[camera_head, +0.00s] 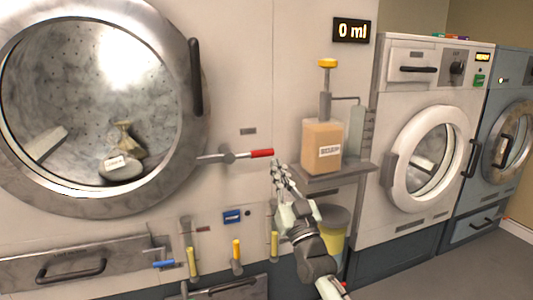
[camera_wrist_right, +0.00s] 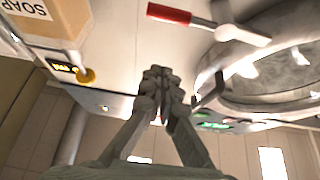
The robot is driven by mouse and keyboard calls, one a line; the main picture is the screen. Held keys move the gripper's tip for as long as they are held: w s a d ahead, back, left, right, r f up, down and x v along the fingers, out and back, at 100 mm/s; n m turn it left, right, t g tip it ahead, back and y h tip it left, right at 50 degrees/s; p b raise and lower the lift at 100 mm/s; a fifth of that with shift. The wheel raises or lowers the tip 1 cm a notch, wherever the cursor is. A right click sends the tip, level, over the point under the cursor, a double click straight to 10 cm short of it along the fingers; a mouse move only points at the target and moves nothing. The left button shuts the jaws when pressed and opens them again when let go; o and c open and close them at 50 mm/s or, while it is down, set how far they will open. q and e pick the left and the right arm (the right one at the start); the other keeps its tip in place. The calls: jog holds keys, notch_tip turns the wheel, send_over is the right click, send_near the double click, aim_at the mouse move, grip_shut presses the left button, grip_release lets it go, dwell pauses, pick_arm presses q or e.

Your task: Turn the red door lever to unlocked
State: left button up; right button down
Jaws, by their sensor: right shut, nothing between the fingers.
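The red door lever (camera_head: 261,153) sticks out sideways to the right from a round metal hub on the white machine front, lying about level. The round steel door (camera_head: 203,128) with its glass window is to its left and looks closed. My right gripper (camera_head: 277,166) is shut and empty, just below and right of the red grip, apparently apart from it. In the right wrist view the lever (camera_wrist_right: 169,13) shows at the top, and the shut fingers (camera_wrist_right: 160,75) are in the middle. My left gripper is in neither view.
A soap dispenser box (camera_head: 322,146) stands on a grey shelf (camera_head: 330,175) close to the right of my gripper. Yellow-topped handles (camera_head: 237,250) and a blue lever (camera_head: 164,264) are below. Washing machines (camera_head: 427,160) stand at the right.

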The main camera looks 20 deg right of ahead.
aim_at(266, 152)
jog(key=shift+w, duration=0.1)
jog(key=w, duration=0.3)
jog(key=w+r, duration=0.1)
jog(key=w, duration=0.5)
jog(key=shift+w+a+r, duration=0.1)
jog(key=shift+r, duration=0.15)
jog(key=shift+f, duration=0.15)
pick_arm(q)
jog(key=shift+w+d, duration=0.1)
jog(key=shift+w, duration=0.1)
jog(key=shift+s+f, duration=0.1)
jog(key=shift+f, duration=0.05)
pick_arm(e)
jog(key=shift+f, duration=0.1)
